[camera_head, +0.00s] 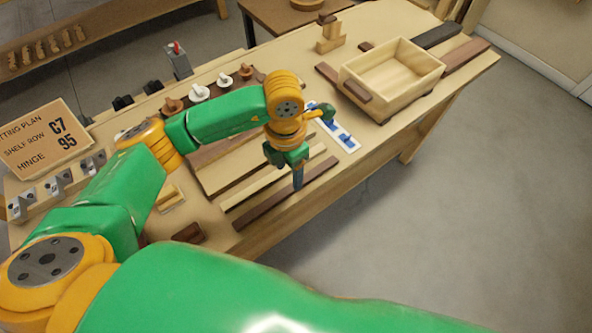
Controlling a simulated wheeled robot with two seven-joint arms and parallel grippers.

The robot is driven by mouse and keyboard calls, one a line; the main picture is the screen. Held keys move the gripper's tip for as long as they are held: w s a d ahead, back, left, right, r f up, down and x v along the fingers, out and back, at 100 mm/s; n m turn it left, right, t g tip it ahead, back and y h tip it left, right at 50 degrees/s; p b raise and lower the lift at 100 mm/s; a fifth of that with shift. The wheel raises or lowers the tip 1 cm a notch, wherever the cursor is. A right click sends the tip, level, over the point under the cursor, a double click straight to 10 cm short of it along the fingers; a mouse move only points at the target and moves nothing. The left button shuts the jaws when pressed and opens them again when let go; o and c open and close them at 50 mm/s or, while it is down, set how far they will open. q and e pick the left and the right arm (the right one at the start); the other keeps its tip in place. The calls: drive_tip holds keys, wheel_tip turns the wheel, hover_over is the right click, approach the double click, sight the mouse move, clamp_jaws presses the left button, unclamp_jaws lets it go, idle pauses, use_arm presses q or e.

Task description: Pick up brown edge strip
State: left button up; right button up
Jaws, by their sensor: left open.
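A long dark brown strip (263,206) lies along the near edge of the bench, which I take as the brown edge strip. A pale wooden strip (247,190) lies parallel behind it. My left gripper (298,185) points down over the far half of the brown strip. Its jaws are open, and its fingertips hide a small part of the strip. I cannot tell whether the fingertips touch the strip. My right gripper is not in view.
An open wooden box (392,78) stands on the bench's right part, with brown strips (466,54) beyond it. A white card with blue pieces (345,140) lies right of my gripper. Knobs (200,93) and a lettered sign (45,140) are at the back left.

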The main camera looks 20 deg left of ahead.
sight(290, 189)
use_arm(q)
drive_tip(key=f+p, duration=0.2)
drive_tip(key=f, duration=0.4)
drive_tip(key=shift+s+f, duration=0.15)
drive_tip(key=shift+s, duration=0.05)
drive_tip(key=shift+w+f, duration=0.2)
drive_tip(key=shift+f, duration=0.15)
drive_tip(key=shift+d, duration=0.1)
clamp_jaws()
